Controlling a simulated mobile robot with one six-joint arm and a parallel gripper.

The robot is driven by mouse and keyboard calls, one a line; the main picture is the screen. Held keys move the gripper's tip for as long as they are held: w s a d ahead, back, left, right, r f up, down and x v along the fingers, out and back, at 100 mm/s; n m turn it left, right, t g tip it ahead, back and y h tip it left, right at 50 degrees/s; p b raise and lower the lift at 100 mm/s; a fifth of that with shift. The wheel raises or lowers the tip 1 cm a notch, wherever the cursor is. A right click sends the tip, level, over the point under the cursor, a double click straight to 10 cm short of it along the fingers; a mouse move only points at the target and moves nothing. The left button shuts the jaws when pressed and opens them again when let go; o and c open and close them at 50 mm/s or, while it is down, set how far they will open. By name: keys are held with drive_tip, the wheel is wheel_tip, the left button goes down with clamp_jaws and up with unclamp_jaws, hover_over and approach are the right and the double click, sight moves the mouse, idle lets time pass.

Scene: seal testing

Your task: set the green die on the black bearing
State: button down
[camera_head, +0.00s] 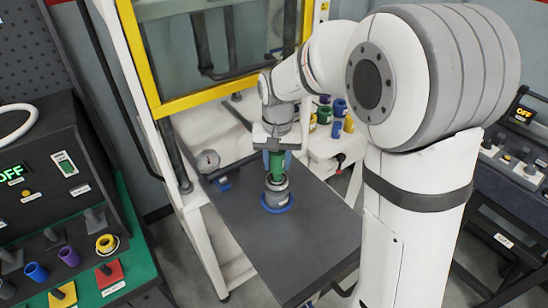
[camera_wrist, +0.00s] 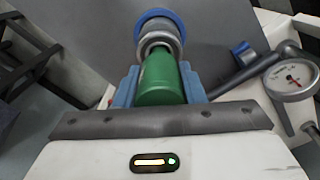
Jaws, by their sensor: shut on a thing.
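My gripper (camera_head: 277,160) is shut on the green die (camera_head: 277,168), a green cylinder held upright between blue fingers. The die also fills the middle of the wrist view (camera_wrist: 161,82), between the fingertips (camera_wrist: 160,90). Straight below it, a dark grey, stepped round piece that looks like the black bearing (camera_head: 277,190) stands in a blue ring (camera_head: 277,207) on the dark table. In the wrist view the bearing (camera_wrist: 160,40) lies just beyond the die's far end, roughly in line with it. I cannot tell whether die and bearing touch.
The dark grey tabletop (camera_head: 305,245) is clear in front. A pressure gauge (camera_head: 208,161) with a pipe and a blue fitting (camera_head: 221,184) stands at its left. A yellow-framed cabinet (camera_head: 150,65) rises behind. Several coloured cylinders (camera_head: 337,128) sit at the back right. Control panels flank both sides.

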drive_tip(key=shift+f, duration=0.15)
idle(0.4)
drive_tip(key=shift+f+b, duration=0.9)
drive_tip(key=shift+f, duration=0.3)
drive_tip(key=shift+f, duration=0.3)
drive_tip(key=c, duration=1.3)
unclamp_jaws()
drive_tip(key=shift+o, duration=0.7)
drive_tip(key=o, duration=0.5)
drive_tip(key=shift+r, duration=0.1)
